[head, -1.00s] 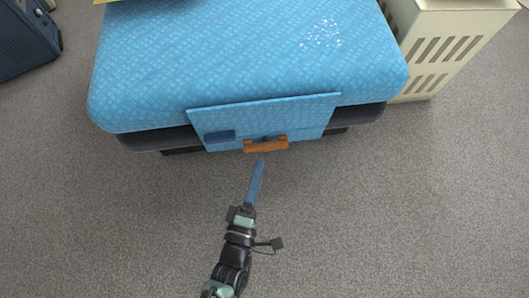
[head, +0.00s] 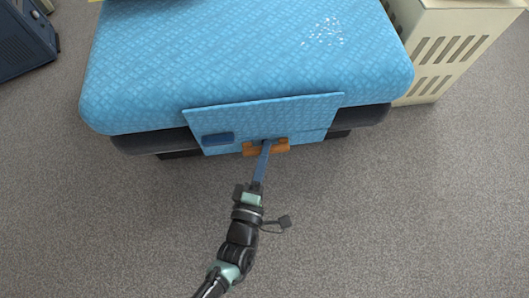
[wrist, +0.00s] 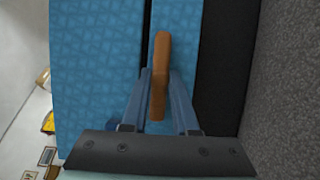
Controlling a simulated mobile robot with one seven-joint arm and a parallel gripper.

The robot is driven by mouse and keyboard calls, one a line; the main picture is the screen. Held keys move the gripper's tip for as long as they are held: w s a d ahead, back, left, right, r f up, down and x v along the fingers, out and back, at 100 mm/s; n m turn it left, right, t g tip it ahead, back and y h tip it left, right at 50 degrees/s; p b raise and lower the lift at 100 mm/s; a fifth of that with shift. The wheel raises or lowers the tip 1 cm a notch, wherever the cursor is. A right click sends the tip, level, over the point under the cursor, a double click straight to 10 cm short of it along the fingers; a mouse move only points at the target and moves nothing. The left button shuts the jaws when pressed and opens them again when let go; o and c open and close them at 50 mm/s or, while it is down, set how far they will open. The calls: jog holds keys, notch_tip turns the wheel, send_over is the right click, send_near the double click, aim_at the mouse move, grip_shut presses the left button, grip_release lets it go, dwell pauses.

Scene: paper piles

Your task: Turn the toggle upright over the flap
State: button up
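The orange-brown toggle (head: 250,150) is a short bar lying crosswise in the head view, level with the lower edge of the blue flap (head: 310,118). The flap hangs at the front of the blue patterned seat. My gripper (head: 266,144) reaches up from below to the middle of the toggle and hides that part. In the wrist view the toggle (wrist: 160,75) lies between the two blue fingers of my gripper (wrist: 161,78), one on each side. The fingers are apart with little space beside the bar. I see no clear grip on it. The toggle's mount is mostly hidden.
A dark blue block (head: 218,139) sits on the flap left of the toggle. A cream slotted cabinet (head: 450,50) stands at the right. A dark blue box (head: 22,40) is at the upper left. The grey carpet (head: 400,200) is clear around my arm.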

grip_shut()
jog(key=shift+r+p, duration=0.1)
jog(key=shift+p, duration=0.25)
jog(key=shift+d+r+m+g+y+p, duration=0.1)
jog(key=shift+m+g+y+p, duration=0.75)
jog(key=shift+m+p, duration=1.9)
jog(key=shift+d+r+m+g+y+p, duration=0.1)
jog(key=shift+m+g+y+p, duration=0.9)
jog(key=shift+p, duration=2.8)
jog(key=shift+d+r+m+g+y+p, duration=0.1)
jog(key=shift+m+g+y+p, duration=0.25)
jog(key=shift+m+y+p, duration=1.75)
jog(key=shift+f+m+h+p, duration=0.1)
jog(key=shift+m+h+p, duration=0.85)
jog(key=shift+p, duration=0.3)
jog(key=o, duration=0.8)
grip_release()
